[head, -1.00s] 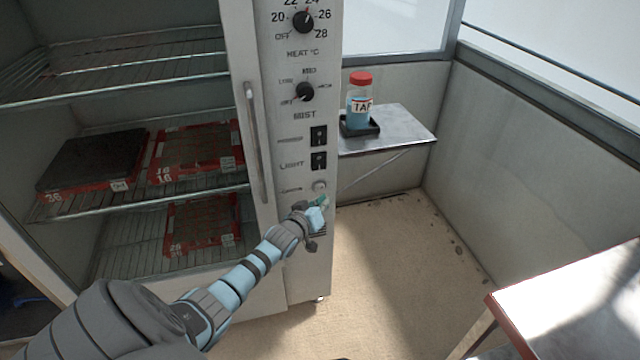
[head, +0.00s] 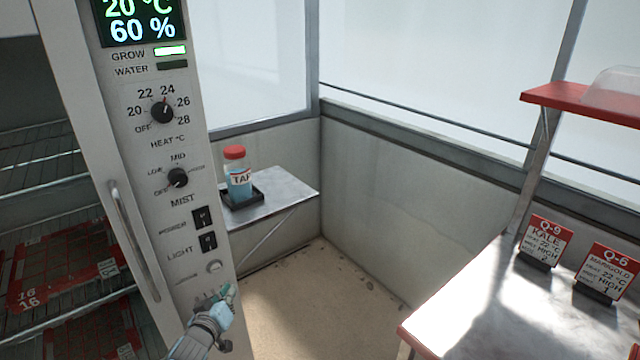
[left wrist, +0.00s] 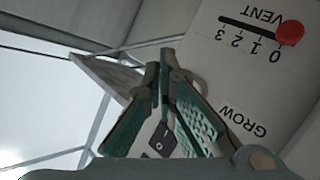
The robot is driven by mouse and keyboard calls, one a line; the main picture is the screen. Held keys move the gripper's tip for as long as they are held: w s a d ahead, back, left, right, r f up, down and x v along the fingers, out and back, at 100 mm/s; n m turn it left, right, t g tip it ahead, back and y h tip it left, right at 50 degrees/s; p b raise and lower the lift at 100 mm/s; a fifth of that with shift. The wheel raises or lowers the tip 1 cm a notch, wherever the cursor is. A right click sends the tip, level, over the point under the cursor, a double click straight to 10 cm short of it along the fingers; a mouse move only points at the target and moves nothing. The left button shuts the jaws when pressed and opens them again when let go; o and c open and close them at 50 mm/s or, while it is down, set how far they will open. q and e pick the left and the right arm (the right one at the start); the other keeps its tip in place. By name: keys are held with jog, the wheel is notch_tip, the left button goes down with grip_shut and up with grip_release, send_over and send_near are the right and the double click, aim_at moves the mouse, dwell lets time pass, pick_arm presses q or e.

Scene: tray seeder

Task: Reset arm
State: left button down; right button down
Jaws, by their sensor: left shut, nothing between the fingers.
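My left gripper (head: 227,292) is in the lower part of the head view, in front of the bottom of the cabinet's control panel (head: 150,92). Its teal fingers are shut and empty, and its arm runs out of the picture at the bottom. In the left wrist view the finger tips (left wrist: 160,62) meet, with the panel behind them, upside down. I cannot tell whether they touch the panel. My right gripper is not in view.
A bottle (head: 238,178) stands on a side shelf (head: 285,192). A bench (head: 480,310) with seed cards is at right. Floor between is clear.

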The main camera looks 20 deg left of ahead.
pick_arm(q)
jog(key=s+d+f+m+g+p, duration=0.1)
jog(key=s+f+m+g, duration=0.25)
jog(key=s+f, duration=0.55)
jog(key=s+d+f+m+g+p, duration=0.1)
jog(key=s+f+m+g, duration=0.25)
jog(key=s+f, duration=0.55)
jog(key=s+d+f+g+p, duration=0.1)
jog(key=s+d+f, duration=0.3)
jog(key=s, duration=0.6)
jog(key=s+d+f+m+g+h+p, duration=0.1)
jog(key=s+d+f+g, duration=0.2)
jog(key=s, duration=0.7)
jog(key=s+d+f+g+h+p, duration=0.1)
jog(key=s+d+f, duration=0.3)
jog(key=s, duration=0.6)
jog(key=shift+s+d+f+g, duration=0.3)
jog(key=shift+d+f+g, duration=0.1)
jog(key=shift+f+g, duration=0.15)
